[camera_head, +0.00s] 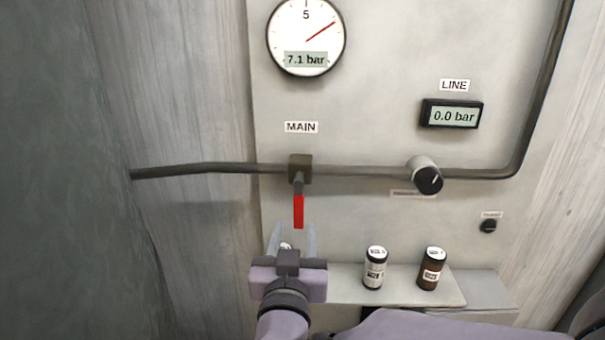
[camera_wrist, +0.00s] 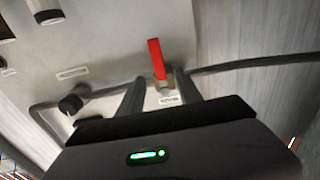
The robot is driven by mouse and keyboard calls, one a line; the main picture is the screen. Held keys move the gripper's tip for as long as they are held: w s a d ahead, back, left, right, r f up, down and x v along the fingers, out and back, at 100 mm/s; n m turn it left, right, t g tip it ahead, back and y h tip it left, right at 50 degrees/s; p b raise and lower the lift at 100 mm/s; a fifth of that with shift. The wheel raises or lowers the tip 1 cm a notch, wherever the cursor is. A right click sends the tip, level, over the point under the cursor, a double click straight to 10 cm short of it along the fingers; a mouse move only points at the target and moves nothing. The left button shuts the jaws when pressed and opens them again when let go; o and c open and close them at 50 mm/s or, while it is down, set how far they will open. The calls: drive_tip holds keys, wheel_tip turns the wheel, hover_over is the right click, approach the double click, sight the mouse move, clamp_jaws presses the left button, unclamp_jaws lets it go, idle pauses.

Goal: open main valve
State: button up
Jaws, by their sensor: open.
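The main valve (camera_head: 300,168) is a brown block on the horizontal pipe, under the MAIN label (camera_head: 301,127). Its red lever (camera_head: 298,211) hangs straight down, across the pipe. In the wrist view the red lever (camera_wrist: 156,60) shows between and beyond the two fingers of my gripper (camera_wrist: 158,84). I see no clear contact between the fingers and the lever.
The gauge (camera_head: 306,38) reads 7.1 bar and the LINE display (camera_head: 452,114) reads 0.0 bar. A black regulator knob (camera_head: 428,180) sits right on the pipe.

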sight(298, 211)
drive_tip(key=w, duration=0.9)
drive_tip(key=shift+d+f+b, duration=0.2)
drive_tip(key=shift+d+b, duration=0.05)
drive_tip(key=shift+b, duration=0.1)
drive_tip(key=shift+s, duration=0.1)
clamp_jaws()
idle(0.6)
